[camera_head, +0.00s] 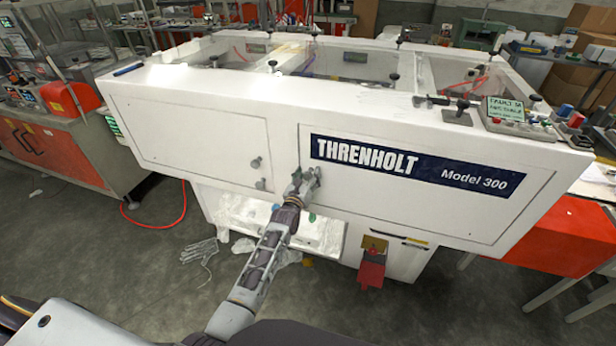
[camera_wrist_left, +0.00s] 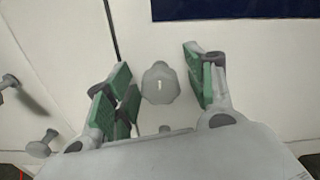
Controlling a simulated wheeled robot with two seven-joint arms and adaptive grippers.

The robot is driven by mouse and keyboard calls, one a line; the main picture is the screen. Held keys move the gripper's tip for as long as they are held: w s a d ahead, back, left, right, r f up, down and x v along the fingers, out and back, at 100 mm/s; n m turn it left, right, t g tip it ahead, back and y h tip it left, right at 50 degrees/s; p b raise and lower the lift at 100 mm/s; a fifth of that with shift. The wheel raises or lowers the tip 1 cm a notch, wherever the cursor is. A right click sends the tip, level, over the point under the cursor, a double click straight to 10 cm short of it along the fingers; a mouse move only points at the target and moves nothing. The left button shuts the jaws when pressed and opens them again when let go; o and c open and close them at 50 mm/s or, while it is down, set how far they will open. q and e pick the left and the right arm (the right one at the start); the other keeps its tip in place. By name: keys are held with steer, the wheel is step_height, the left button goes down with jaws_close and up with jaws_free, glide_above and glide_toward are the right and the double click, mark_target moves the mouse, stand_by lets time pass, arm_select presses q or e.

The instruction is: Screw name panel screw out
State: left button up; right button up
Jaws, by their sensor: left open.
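The name panel (camera_head: 400,205) is the right-hand white panel on the machine's front, with a dark blue THRENHOLT label (camera_head: 415,172). My left gripper (camera_head: 306,178) is at this panel's left edge. In the left wrist view my left gripper (camera_wrist_left: 158,82) is open, with green pads on either side of a grey faceted screw head (camera_wrist_left: 160,84). Clear gaps show between the pads and the head. A smaller grey piece (camera_wrist_left: 165,129) shows below it, partly hidden by the gripper body. In the head view the gripper hides this screw. My right gripper is out of view.
Two grey screws (camera_head: 256,162) stick out of the left panel (camera_head: 190,130), near its right edge; they also show in the left wrist view (camera_wrist_left: 42,144). A red hose (camera_head: 160,226) lies on the floor at left. A red pedal-like part (camera_head: 371,268) hangs below the machine.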

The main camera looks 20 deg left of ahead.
arm_select(q)
steer(key=c, duration=1)
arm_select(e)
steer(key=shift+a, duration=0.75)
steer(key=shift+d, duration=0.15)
